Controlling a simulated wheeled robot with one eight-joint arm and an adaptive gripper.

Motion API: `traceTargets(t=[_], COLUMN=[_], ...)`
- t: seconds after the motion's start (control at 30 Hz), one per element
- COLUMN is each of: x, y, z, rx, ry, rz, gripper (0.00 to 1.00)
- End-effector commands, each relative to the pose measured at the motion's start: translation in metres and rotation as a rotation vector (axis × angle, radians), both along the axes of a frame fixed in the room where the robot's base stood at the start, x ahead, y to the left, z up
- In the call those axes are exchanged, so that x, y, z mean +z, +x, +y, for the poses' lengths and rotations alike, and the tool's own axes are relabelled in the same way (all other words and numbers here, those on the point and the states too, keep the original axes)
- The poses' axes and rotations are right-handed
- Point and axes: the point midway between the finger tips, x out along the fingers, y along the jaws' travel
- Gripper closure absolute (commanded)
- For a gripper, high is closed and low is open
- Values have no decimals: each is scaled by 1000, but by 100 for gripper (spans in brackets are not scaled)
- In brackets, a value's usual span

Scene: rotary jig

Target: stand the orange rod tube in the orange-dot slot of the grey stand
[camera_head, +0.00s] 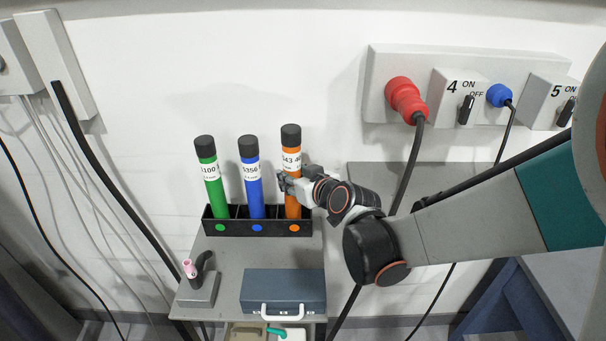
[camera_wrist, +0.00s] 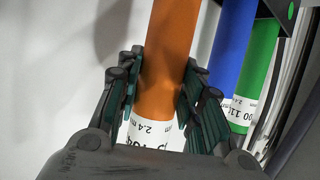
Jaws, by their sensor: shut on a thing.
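The orange tube (camera_head: 292,207) has a black cap and a white label. It stands nearly upright at the orange-dot slot of the black rack (camera_head: 268,232), the right-hand slot. The rack sits on the grey stand (camera_head: 222,262). The tube's lower end is hidden behind the rack's front wall, so I cannot tell how deep it sits. Its cap is a little higher than its neighbours' caps. My gripper (camera_head: 287,184) comes from the right and is shut on the tube at the label's lower edge. In the wrist view, my gripper's pads (camera_wrist: 160,95) lie on both sides of the orange tube (camera_wrist: 170,45).
A blue tube (camera_head: 254,193) and a green tube (camera_head: 215,192) stand in the slots to the left. A blue case (camera_head: 284,288) and a small torch holder (camera_head: 199,287) are on the stand in front. A wall panel with a red plug (camera_head: 404,99) and hanging cable is to the right.

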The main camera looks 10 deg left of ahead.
Motion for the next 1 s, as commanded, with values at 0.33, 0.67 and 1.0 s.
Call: traceTargets(t=[0.33,0.67,1.0], x=[-23,-25,-25], y=[-3,-3,-3], z=[-3,-4,-4], rx=[2,2,2], ry=[0,0,0], rz=[0,0,0], gripper=[100,46,46])
